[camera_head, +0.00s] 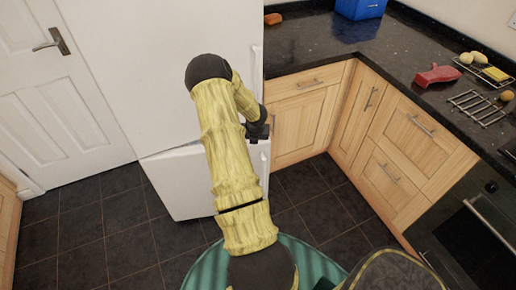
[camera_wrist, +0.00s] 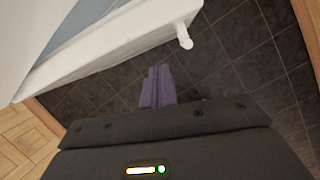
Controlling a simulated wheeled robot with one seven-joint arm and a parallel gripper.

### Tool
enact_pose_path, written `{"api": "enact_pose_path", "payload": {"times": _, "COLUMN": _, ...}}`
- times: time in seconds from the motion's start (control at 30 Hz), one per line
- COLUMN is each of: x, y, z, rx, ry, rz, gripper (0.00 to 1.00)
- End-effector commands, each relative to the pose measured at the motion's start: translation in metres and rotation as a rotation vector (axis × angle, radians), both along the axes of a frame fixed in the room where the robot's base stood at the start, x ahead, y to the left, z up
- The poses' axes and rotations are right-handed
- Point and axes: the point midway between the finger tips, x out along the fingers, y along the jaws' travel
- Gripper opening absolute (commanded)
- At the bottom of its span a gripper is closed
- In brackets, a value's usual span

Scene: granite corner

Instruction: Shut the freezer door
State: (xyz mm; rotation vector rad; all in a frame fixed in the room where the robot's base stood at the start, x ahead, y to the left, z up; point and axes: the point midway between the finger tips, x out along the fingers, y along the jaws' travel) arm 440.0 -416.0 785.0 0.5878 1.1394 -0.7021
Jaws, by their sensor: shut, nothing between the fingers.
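The tall white fridge-freezer (camera_head: 160,80) stands left of the cabinets. Its lower freezer door (camera_head: 180,185) appears slightly ajar, with its top edge slanting out from the body. In the wrist view the freezer door (camera_wrist: 110,50) shows its edge and a white handle end (camera_wrist: 184,36). My gripper (camera_head: 262,132) is at the door's right side, near the top of the lower handle (camera_head: 264,160), partly hidden by my arm. In the wrist view my gripper's purple fingers (camera_wrist: 157,85) are together and empty, below the door edge and apart from the handle end.
Wooden cabinets (camera_head: 300,115) and a dark worktop (camera_head: 400,65) stand close on the right. An oven (camera_head: 470,235) is at lower right. A white room door (camera_head: 60,90) is at left. Dark floor tiles (camera_head: 100,230) are clear in front of the freezer.

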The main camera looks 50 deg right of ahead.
Motion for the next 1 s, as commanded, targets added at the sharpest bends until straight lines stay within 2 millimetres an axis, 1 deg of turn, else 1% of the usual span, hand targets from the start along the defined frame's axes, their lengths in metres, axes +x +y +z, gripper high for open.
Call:
{"api": "enact_pose_path", "payload": {"times": 0.03, "x": 0.015, "y": 0.011, "z": 0.018, "rx": 0.003, "ry": -0.051, "rz": -0.076, "gripper": 0.00}}
{"api": "enact_pose_path", "payload": {"times": 0.1, "x": 0.033, "y": 0.028, "z": 0.042, "rx": 0.020, "ry": -0.128, "rz": -0.224, "gripper": 0.00}}
{"api": "enact_pose_path", "payload": {"times": 0.17, "x": 0.045, "y": 0.047, "z": 0.064, "rx": 0.046, "ry": -0.196, "rz": -0.364, "gripper": 0.00}}
{"api": "enact_pose_path", "payload": {"times": 0.2, "x": 0.053, "y": 0.061, "z": 0.079, "rx": 0.069, "ry": -0.237, "rz": -0.458, "gripper": 0.00}}
{"api": "enact_pose_path", "payload": {"times": 0.27, "x": 0.060, "y": 0.083, "z": 0.099, "rx": 0.109, "ry": -0.294, "rz": -0.597, "gripper": 0.00}}
{"api": "enact_pose_path", "payload": {"times": 0.33, "x": 0.065, "y": 0.111, "z": 0.121, "rx": 0.166, "ry": -0.350, "rz": -0.756, "gripper": 0.00}}
{"api": "enact_pose_path", "payload": {"times": 0.37, "x": 0.065, "y": 0.124, "z": 0.130, "rx": 0.192, "ry": -0.369, "rz": -0.824, "gripper": 0.00}}
{"api": "enact_pose_path", "payload": {"times": 0.4, "x": 0.065, "y": 0.142, "z": 0.141, "rx": 0.228, "ry": -0.391, "rz": -0.914, "gripper": 0.00}}
{"api": "enact_pose_path", "payload": {"times": 0.47, "x": 0.062, "y": 0.168, "z": 0.157, "rx": 0.285, "ry": -0.417, "rz": -1.047, "gripper": 0.00}}
{"api": "enact_pose_path", "payload": {"times": 0.5, "x": 0.058, "y": 0.187, "z": 0.167, "rx": 0.324, "ry": -0.429, "rz": -1.134, "gripper": 0.00}}
{"api": "enact_pose_path", "payload": {"times": 0.57, "x": 0.049, "y": 0.216, "z": 0.180, "rx": 0.381, "ry": -0.436, "rz": -1.265, "gripper": 0.00}}
{"api": "enact_pose_path", "payload": {"times": 0.6, "x": 0.042, "y": 0.234, "z": 0.188, "rx": 0.419, "ry": -0.437, "rz": -1.351, "gripper": 0.00}}
{"api": "enact_pose_path", "payload": {"times": 0.67, "x": 0.028, "y": 0.263, "z": 0.199, "rx": 0.473, "ry": -0.427, "rz": -1.480, "gripper": 0.00}}
{"api": "enact_pose_path", "payload": {"times": 0.7, "x": 0.018, "y": 0.283, "z": 0.205, "rx": 0.507, "ry": -0.416, "rz": -1.564, "gripper": 0.00}}
{"api": "enact_pose_path", "payload": {"times": 0.77, "x": 0.000, "y": 0.311, "z": 0.214, "rx": 0.554, "ry": -0.391, "rz": -1.690, "gripper": 0.00}}
{"api": "enact_pose_path", "payload": {"times": 0.8, "x": -0.013, "y": 0.330, "z": 0.220, "rx": 0.581, "ry": -0.370, "rz": -1.771, "gripper": 0.00}}
{"api": "enact_pose_path", "payload": {"times": 0.9, "x": -0.047, "y": 0.371, "z": 0.229, "rx": 0.630, "ry": -0.307, "rz": -1.959, "gripper": 0.00}}
{"api": "enact_pose_path", "payload": {"times": 1.0, "x": -0.075, "y": 0.399, "z": 0.235, "rx": 0.651, "ry": -0.252, "rz": -2.096, "gripper": 0.00}}
